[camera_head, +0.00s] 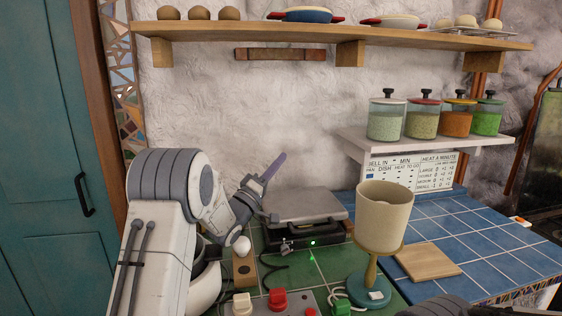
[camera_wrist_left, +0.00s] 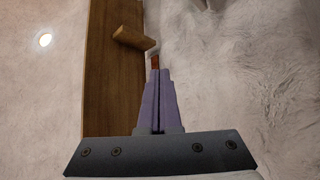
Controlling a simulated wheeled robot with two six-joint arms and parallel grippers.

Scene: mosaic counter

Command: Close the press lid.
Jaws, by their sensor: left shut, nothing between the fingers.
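The press (camera_head: 303,238) stands on the green tiled counter against the wall, a dark body with a green light on its front. Its grey lid (camera_head: 300,206) lies roughly flat over the body; whether it is fully down I cannot tell. My left gripper (camera_head: 274,167) is above and to the left of the lid, apart from it, with its purple fingers pointing up and to the right. In the left wrist view the fingers (camera_wrist_left: 158,98) are together with nothing between them. My right gripper is not in view.
A beige cup-shaped lamp (camera_head: 384,212) stands right of the press. A wooden board (camera_head: 428,262) lies on blue tiles. A control box with a red button (camera_head: 277,298) is in front. A wooden shelf (camera_head: 330,36) runs above; jars (camera_head: 421,118) stand on a lower shelf.

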